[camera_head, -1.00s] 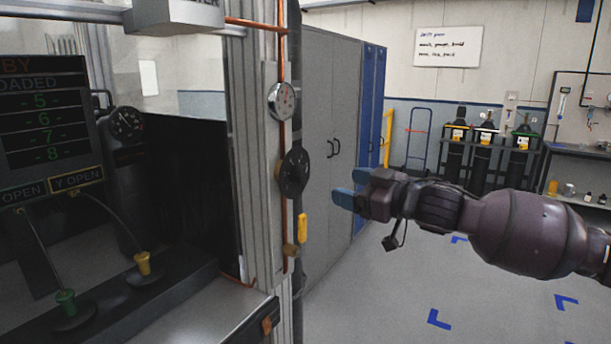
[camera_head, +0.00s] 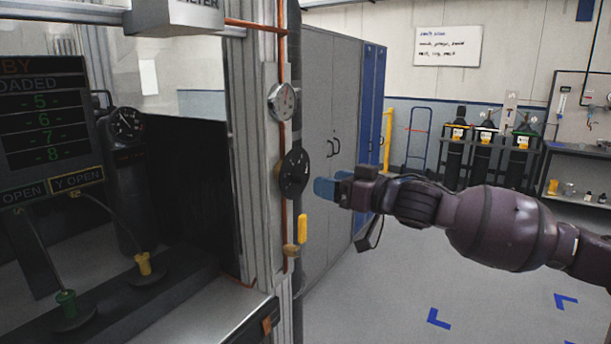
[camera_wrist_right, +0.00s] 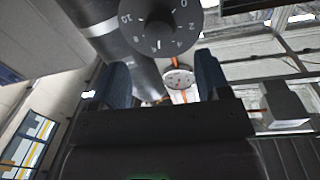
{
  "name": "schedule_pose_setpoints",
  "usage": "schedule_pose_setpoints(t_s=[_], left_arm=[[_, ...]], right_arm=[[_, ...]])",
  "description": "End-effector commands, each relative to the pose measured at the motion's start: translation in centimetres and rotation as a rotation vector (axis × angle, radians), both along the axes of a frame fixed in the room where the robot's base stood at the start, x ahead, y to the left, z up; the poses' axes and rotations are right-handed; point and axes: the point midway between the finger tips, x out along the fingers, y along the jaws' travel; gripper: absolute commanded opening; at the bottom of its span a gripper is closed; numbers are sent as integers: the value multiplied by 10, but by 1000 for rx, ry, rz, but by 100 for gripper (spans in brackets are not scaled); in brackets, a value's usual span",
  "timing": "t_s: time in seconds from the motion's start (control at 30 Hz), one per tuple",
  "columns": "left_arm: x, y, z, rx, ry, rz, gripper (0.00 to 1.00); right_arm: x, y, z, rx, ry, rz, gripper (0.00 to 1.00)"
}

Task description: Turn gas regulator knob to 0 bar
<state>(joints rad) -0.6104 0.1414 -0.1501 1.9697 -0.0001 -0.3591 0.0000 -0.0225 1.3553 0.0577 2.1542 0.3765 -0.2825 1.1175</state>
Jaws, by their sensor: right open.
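The gas regulator knob (camera_head: 293,173) is a dark round dial on the copper pipe at the edge of the machine frame. In the right wrist view the knob (camera_wrist_right: 160,24) shows white numbers from 0 to 10 around its face, near the top of the picture. A white pressure gauge (camera_head: 282,101) sits above it on the same pipe; it also shows in the right wrist view (camera_wrist_right: 179,78). My right gripper (camera_head: 326,188) has blue fingers and is open and empty, just right of the knob and apart from it. My left gripper is out of view.
A yellow handle (camera_head: 302,228) and a brass fitting (camera_head: 291,251) are below the knob. The machine enclosure with a control screen (camera_head: 45,115) is at the left. A grey cabinet (camera_head: 320,120) stands behind. Gas cylinders (camera_head: 484,155) stand at the far wall.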

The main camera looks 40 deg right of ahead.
Motion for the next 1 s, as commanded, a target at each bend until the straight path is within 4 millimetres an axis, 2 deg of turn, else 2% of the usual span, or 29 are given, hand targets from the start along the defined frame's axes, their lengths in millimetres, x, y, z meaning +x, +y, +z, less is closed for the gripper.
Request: schedule_pose_setpoints(t_s=[0.6,0.8,1.0], left_arm=[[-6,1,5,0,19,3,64],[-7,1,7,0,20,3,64],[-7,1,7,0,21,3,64]], right_arm=[[54,18,2,3,-1,0,70],[66,21,1,0,-1,0,70],[69,23,0,-1,0,0,70]])
